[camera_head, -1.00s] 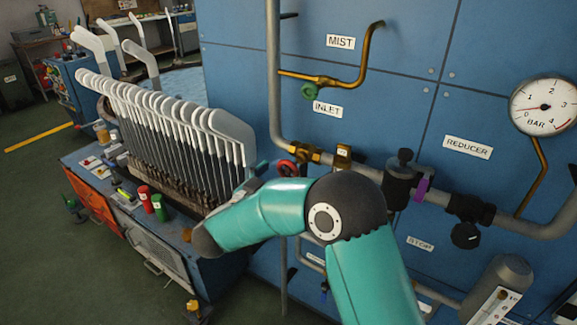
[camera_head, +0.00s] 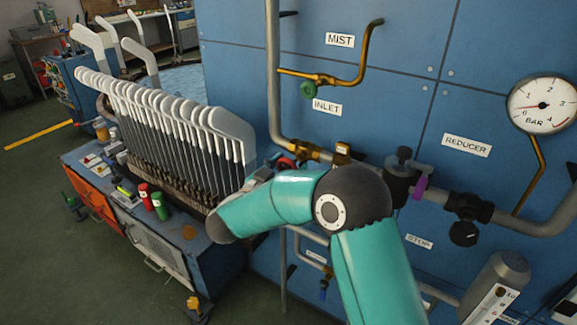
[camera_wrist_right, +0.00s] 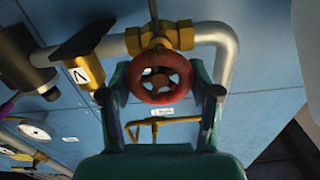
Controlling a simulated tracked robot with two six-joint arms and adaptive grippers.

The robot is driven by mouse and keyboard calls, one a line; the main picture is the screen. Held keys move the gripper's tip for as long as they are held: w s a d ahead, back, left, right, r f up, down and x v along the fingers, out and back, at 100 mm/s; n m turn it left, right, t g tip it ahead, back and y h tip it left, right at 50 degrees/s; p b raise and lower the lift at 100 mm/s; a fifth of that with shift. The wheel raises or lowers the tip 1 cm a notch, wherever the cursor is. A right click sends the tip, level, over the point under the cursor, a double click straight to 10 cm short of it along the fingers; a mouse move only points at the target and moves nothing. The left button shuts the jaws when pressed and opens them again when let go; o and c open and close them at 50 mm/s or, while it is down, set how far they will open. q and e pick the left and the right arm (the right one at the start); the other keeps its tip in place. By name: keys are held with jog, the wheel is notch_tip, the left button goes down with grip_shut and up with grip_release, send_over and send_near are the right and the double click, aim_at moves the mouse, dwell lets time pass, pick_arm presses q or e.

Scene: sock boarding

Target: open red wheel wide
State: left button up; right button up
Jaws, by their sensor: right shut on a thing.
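The red wheel (camera_head: 288,161) sits on a brass valve (camera_head: 308,152) on the pipe below the INLET label. In the head view my right arm partly hides it. In the right wrist view the red wheel (camera_wrist_right: 160,77) shows whole, in front of its brass valve body (camera_wrist_right: 160,38). My right gripper (camera_wrist_right: 162,85) has one finger on each side of the wheel and is shut on its rim. In the head view the right gripper (camera_head: 272,168) is small and close to the wheel. My left gripper is not in view.
A green wheel (camera_head: 308,89) sits on the MIST line above. A pressure gauge (camera_head: 543,105) is at the right, with its needle low. A rack of sock boards (camera_head: 170,130) stands left of my arm. Red and green cans (camera_head: 152,200) stand in front of it.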

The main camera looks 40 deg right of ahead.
jog(key=shift+r+p, duration=0.2)
jog(key=shift+p, duration=0.35)
jog(key=shift+n+p, duration=0.4)
jog(key=shift+n, duration=0.1)
jog(key=shift+f, duration=0.1)
jog(key=o, duration=1.2)
jog(key=shift+w+f, duration=0.1)
jog(key=shift+c, duration=0.2)
jog(key=shift+a, duration=0.15)
jog(key=v, duration=1.1)
jog(key=shift+s+a, duration=0.2)
jog(key=shift+a, duration=0.15)
jog(key=shift+f, duration=0.1)
